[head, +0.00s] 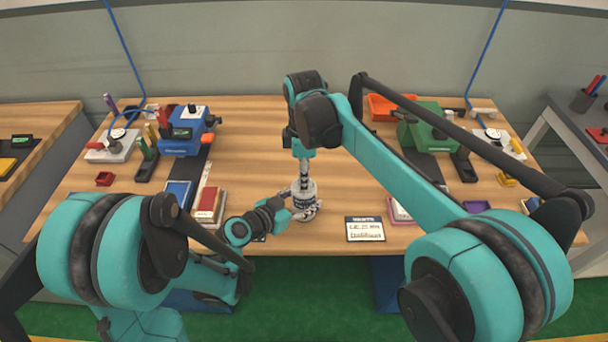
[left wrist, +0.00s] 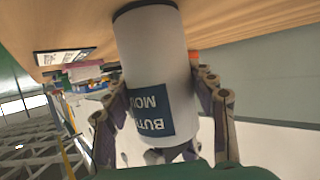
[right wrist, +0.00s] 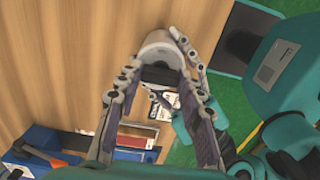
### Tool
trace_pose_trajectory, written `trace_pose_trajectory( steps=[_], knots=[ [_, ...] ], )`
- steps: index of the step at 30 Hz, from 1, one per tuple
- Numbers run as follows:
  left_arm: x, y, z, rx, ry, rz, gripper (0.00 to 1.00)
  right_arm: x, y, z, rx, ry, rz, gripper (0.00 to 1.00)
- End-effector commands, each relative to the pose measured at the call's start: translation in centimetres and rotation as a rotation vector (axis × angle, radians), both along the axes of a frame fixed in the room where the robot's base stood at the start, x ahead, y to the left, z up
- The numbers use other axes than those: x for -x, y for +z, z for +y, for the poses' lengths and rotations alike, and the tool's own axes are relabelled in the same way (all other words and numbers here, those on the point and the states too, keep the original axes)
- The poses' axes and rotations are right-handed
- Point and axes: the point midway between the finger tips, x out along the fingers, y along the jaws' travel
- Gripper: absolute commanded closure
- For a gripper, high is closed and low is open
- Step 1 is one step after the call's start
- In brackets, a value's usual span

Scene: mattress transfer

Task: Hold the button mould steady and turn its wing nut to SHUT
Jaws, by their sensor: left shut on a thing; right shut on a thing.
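The button mould (head: 304,187) is a pale upright cylinder near the table's front edge. In the left wrist view the mould (left wrist: 155,65) appears upside down, with part of its blue label readable. My left gripper (head: 303,207) is shut around the mould's body from the left, one finger on each side. My right gripper (head: 303,172) points straight down over the mould's top. In the right wrist view its fingers close on a dark piece, the wing nut (right wrist: 158,75), mostly hidden between them. I cannot read any SHUT mark or the nut's angle.
A white card (head: 365,229) lies right of the mould. A red-topped box (head: 208,203) and a blue box (head: 178,192) lie to the left. A blue machine (head: 185,130) and a green machine (head: 428,128) stand farther back. The table behind the mould is clear.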

Motion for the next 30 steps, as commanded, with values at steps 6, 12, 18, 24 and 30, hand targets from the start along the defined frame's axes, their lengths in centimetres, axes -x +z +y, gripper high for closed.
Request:
trace_pose_trajectory(
  steps=[6,12,18,24,30],
  knots=[
    [0.01,0.05,-0.02,0.001,0.0,0.0,1.0,-0.04,-0.01,0.01,0.002,-0.136,-0.001,0.92],
    [0.02,0.05,-0.02,0.002,0.0,-0.001,1.0,-0.04,-0.01,0.01,0.002,-0.318,-0.001,0.92],
    [0.02,0.05,-0.02,0.002,0.0,-0.001,1.0,-0.04,-0.01,0.01,0.002,-0.509,-0.002,0.92],
    [0.03,0.05,-0.03,0.002,0.0,-0.001,1.0,-0.04,-0.01,0.01,0.003,-0.698,-0.002,0.92],
    [0.03,0.06,-0.02,0.002,0.0,-0.001,1.0,-0.05,-0.01,0.01,0.003,-0.888,-0.003,0.92]
  ],
)
